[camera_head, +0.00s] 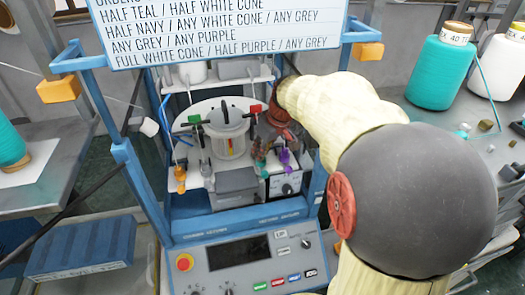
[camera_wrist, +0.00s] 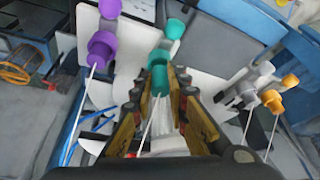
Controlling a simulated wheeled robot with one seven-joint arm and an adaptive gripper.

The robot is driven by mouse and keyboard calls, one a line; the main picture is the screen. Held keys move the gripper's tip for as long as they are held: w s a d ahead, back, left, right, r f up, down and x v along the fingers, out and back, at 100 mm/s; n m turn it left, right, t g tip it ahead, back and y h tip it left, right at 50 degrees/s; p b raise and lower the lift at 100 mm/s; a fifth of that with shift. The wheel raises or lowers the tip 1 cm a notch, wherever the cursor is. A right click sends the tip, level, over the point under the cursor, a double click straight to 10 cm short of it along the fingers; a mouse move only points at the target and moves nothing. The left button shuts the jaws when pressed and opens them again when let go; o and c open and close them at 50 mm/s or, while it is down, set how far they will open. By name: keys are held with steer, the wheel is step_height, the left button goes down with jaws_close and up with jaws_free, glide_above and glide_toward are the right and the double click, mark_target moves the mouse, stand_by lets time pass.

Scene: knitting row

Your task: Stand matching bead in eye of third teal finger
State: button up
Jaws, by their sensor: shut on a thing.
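In the wrist view my gripper (camera_wrist: 159,88) is closed around a small teal piece (camera_wrist: 158,80), which looks like the bead, at its fingertips. A teal finger (camera_wrist: 174,28) with a round knob stands directly beyond it. The two overlap in line, so I cannot tell whether they touch or whether the bead is in the eye. A purple finger (camera_wrist: 103,45) is to the left and an orange one (camera_wrist: 290,80) to the right. In the head view my gripper (camera_head: 263,150) is over the machine's right front, largely hidden by the wrist; the purple finger (camera_head: 285,158) shows beside it.
A clear pot (camera_head: 229,140) stands on the white deck left of my gripper. Blue frame posts (camera_head: 128,160) flank the machine. A sign (camera_head: 225,28) hangs above. A control panel (camera_head: 245,252) is in front. Teal (camera_head: 438,72) and white cones stand on the right bench.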

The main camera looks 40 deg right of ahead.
steer(key=shift+f+b, duration=0.3)
steer(key=shift+f, duration=0.1)
steer(key=o, duration=0.8)
steer(key=shift+r, duration=0.15)
steer(key=v, duration=0.7)
steer(key=shift+s+r, duration=0.1)
steer(key=shift+s, duration=0.05)
